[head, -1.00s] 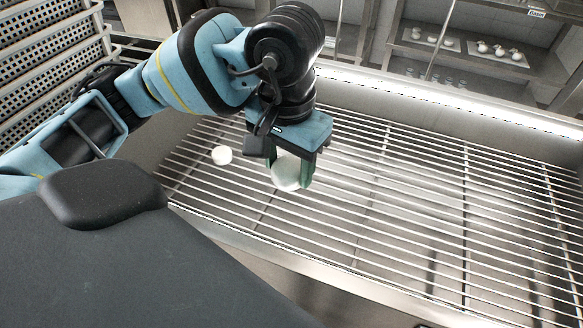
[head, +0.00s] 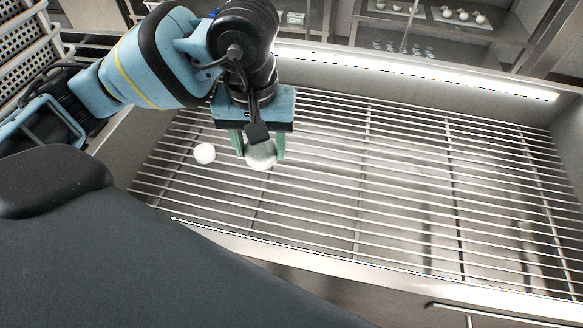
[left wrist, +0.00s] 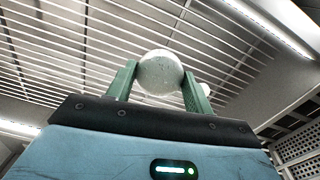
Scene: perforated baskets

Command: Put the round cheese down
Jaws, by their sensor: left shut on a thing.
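A round white cheese (head: 262,156) is between the green fingers of my left gripper (head: 262,148), which is shut on it. The same cheese shows in the left wrist view (left wrist: 161,72), with a finger of the gripper (left wrist: 160,84) on each side. The gripper points down over the left part of the wire rack (head: 400,190). Whether the cheese touches the bars I cannot tell. A second round white cheese (head: 204,153) lies on the rack just left of the gripper, and it also shows in the left wrist view (left wrist: 205,90). My right gripper is not in view.
Perforated baskets (head: 25,60) are stacked at the far left. The rack sits in a metal basin with a raised front rim (head: 290,252) and a back wall. The rack's middle and right are clear. Shelves with small white items (head: 462,14) stand behind.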

